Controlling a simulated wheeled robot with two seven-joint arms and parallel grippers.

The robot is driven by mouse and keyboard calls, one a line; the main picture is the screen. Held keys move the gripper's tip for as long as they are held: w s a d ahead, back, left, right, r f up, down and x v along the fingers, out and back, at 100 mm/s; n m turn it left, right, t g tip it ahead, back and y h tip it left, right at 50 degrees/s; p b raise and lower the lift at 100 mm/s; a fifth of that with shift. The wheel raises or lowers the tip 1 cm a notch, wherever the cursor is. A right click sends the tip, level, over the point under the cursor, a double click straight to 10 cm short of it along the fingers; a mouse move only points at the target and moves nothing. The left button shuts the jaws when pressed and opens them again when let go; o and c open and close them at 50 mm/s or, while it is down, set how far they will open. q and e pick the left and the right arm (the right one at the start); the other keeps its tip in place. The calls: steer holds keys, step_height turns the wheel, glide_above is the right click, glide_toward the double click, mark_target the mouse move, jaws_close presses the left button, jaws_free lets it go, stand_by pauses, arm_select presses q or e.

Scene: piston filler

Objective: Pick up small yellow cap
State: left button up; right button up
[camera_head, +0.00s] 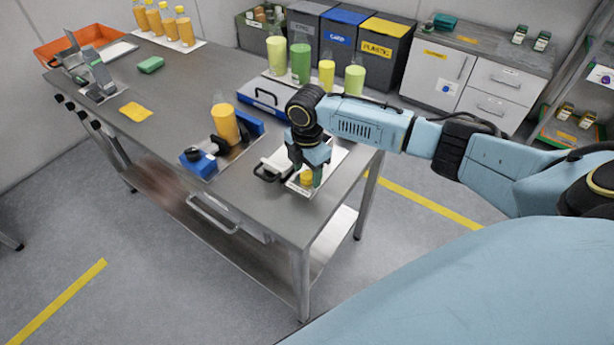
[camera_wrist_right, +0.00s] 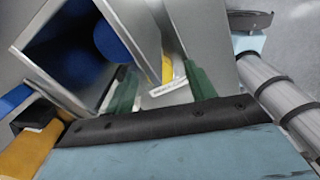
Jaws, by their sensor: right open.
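A small yellow cap (camera_head: 306,178) stands on a white mat (camera_head: 331,158) near the right end of the steel workbench. My right gripper (camera_head: 309,171) is open and points down at the cap, with a green finger beside it. The gripper partly hides the cap, and I cannot tell whether they touch. In the right wrist view, a yellow piece (camera_wrist_right: 167,69) shows between the two green fingers (camera_wrist_right: 160,67), with a white labelled strip (camera_wrist_right: 168,87) near it. My left gripper is out of view.
On the workbench (camera_head: 185,95), left of my gripper, stand a yellow bottle (camera_head: 224,123) and a blue device (camera_head: 198,160). A blue-edged tray (camera_head: 263,97) and several green and yellow bottles (camera_head: 300,62) stand behind. A black handle (camera_head: 267,173) lies close to the gripper.

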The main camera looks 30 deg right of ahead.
steer(key=shift+f, duration=0.4)
steer(key=shift+c, duration=0.4)
steer(key=c, duration=0.9)
steer(key=shift+r, duration=0.1)
steer(key=shift+c, duration=0.2)
